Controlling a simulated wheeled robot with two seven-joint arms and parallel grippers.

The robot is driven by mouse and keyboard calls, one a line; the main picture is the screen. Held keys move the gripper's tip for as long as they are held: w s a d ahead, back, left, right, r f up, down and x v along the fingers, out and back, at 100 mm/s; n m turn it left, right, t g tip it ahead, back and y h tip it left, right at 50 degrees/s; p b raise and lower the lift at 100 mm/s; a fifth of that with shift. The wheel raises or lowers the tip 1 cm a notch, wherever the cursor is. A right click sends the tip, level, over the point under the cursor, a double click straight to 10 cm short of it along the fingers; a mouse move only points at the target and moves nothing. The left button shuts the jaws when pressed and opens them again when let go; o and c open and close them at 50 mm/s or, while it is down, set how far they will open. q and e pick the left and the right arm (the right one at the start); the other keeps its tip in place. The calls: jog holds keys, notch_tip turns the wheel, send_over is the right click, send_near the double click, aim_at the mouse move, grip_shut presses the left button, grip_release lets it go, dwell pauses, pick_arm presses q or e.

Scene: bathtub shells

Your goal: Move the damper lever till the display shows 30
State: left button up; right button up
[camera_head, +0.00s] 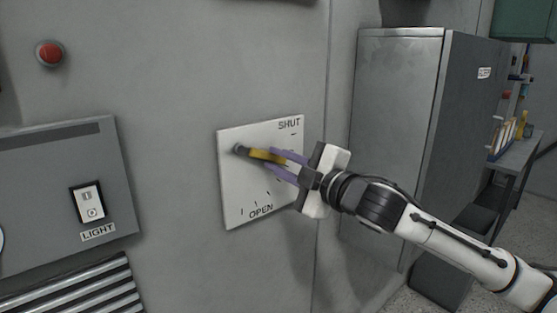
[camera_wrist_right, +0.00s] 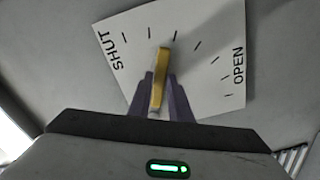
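The yellow damper lever (camera_head: 262,155) is mounted on a white plate (camera_head: 236,195) on the grey wall, marked SHUT at the top and OPEN at the bottom. It points right and slightly down from its dark pivot, between the two marks. My right gripper (camera_head: 275,159) has one purple finger above and one below the lever. In the right wrist view the fingers (camera_wrist_right: 162,90) sit close on both sides of the yellow lever (camera_wrist_right: 161,65), which appears gripped between them. No display reading is visible. My left gripper is out of view.
A grey panel (camera_head: 50,165) with a LIGHT switch (camera_head: 89,202) is at left, with a red button (camera_head: 49,53) above and a slatted vent (camera_head: 80,292) below. A grey cabinet (camera_head: 395,105) stands to the right of the plate, beyond my right gripper. A shelf (camera_head: 515,160) is farther right.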

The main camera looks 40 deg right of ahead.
jog(key=o, duration=0.3)
jog(key=shift+s+f, duration=0.1)
jog(key=shift+s, duration=0.45)
jog(key=s+p, duration=0.3)
jog(key=s, duration=0.6)
jog(key=shift+s, duration=0.15)
